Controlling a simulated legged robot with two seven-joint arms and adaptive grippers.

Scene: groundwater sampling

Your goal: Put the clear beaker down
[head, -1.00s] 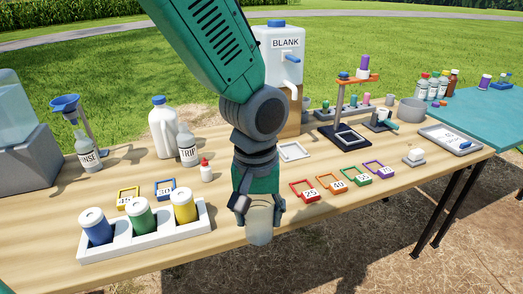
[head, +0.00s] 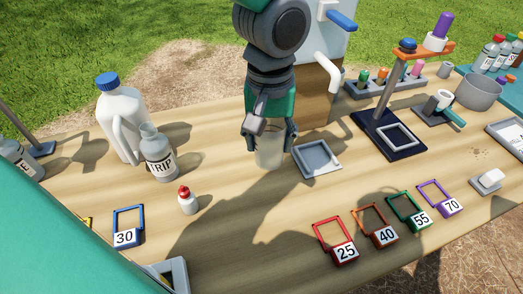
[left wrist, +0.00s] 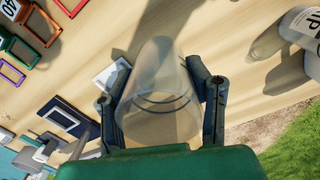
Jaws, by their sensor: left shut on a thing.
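The clear beaker (head: 269,151) is held upright between the fingers of my left gripper (head: 269,138), over the wooden table beside a grey square tray. Its base is at or just above the tabletop; I cannot tell whether it touches. In the left wrist view the beaker (left wrist: 160,95) is see-through and sits between both dark fingers of the left gripper (left wrist: 160,100), which are shut on it. The grey square tray (head: 336,168) lies empty just right of the beaker. My right gripper is not in view.
The BLANK container's spout (head: 328,70) hangs behind and right of the beaker. A TRIP bottle (head: 159,156), white jug (head: 122,118) and red-capped dropper bottle (head: 187,201) stand left. Numbered frames, like the red 25 frame (head: 334,238), lie in front right. Bare table lies before the beaker.

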